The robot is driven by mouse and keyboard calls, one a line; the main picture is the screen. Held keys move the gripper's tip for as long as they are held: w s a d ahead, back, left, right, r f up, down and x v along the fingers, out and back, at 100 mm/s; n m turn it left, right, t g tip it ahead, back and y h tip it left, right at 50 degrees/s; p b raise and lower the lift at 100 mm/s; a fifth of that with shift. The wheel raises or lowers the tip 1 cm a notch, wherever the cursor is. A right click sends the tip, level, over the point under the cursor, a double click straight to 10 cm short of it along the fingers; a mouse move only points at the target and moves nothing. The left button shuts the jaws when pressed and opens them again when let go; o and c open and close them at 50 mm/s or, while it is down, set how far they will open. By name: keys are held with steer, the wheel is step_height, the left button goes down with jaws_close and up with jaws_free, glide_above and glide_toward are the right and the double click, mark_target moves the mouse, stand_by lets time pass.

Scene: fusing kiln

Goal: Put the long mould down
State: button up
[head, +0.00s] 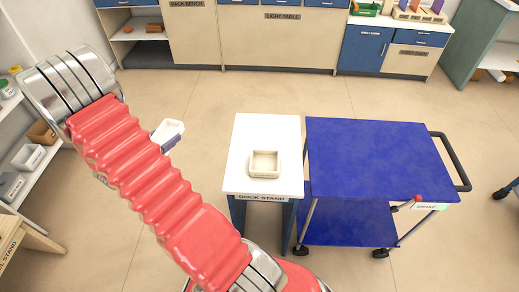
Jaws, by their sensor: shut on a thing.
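A white, shallow, open-topped mould, which I take to be the long mould (172,128), shows just right of my red-sleeved arm, to the left of the dock stand. It appears held up clear of the floor, and its near end is partly hidden by the arm. My gripper (160,142) is mostly hidden behind the arm; only a small dark part shows at the mould's near edge, shut on it. A square cream mould (264,164) sits on the white top of the dock stand (263,126).
A blue cart (375,155) with a black handle stands just right of the dock stand. The dock stand's top is bare behind the square mould. Shelves (38,175) line the left wall, and the light table (282,45) is at the back.

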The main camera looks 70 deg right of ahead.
steer(key=s+d+m+g, duration=0.3)
steer(key=s+d+g, duration=0.1)
steer(key=s+d, duration=1)
steer(key=m+g+y, duration=0.2)
steer(key=m+g, duration=0.1)
glide_above(267, 132)
steer(key=shift+a+r, duration=0.1)
steer(key=shift+r, duration=0.3)
steer(key=shift+f, duration=2.95)
steer(key=shift+f, duration=2.05)
steer(key=shift+f, duration=0.15)
steer(key=o, duration=1.3)
